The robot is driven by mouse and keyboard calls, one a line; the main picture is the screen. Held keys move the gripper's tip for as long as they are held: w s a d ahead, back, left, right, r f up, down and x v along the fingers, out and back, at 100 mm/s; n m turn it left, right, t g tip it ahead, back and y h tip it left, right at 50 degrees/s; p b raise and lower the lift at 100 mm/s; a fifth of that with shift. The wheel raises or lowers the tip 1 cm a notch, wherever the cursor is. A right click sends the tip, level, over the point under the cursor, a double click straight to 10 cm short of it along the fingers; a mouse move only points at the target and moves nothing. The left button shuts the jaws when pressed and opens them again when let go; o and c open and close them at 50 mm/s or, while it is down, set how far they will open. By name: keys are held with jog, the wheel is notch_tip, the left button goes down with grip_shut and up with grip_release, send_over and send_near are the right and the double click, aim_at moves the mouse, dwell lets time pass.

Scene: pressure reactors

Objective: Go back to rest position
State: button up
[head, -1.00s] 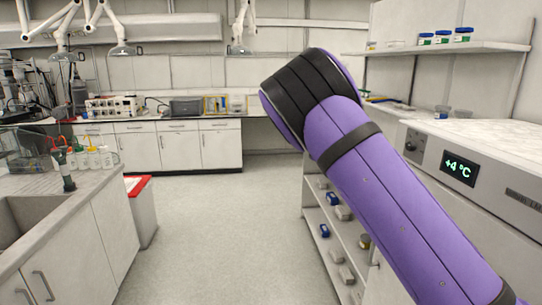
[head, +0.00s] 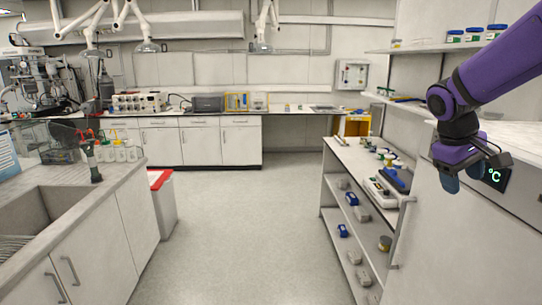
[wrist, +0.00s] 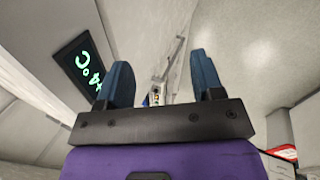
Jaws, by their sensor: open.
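My gripper (head: 462,177) hangs at the right of the head view, at the end of my purple arm, in front of the white appliance with the green temperature display (head: 495,176). Its blue fingers point down and partly cover the display's surroundings. In the wrist view my gripper (wrist: 162,85) shows two blue fingers standing well apart with nothing between them. The display (wrist: 84,69) also shows there, to the left of the fingers.
A white shelf unit (head: 345,222) with bottles and a blue-and-white device stands right of centre. A sink counter (head: 105,200) lies on the left, with a red-lidded bin (head: 163,200) beside it. The floor (head: 235,235) between them is clear. Back cabinets (head: 200,146) line the far wall.

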jog(key=s+a+r+m+t+y, duration=0.1)
jog(key=s+a, duration=0.4)
jog(key=s, duration=0.5)
jog(key=s+a+r+m+t+y, duration=0.1)
jog(key=s+a+r+t+y, duration=0.2)
jog(key=s, duration=0.8)
jog(key=shift+a+m+t, duration=0.3)
jog(key=shift+a+t, duration=0.2)
jog(key=shift+a, duration=0.6)
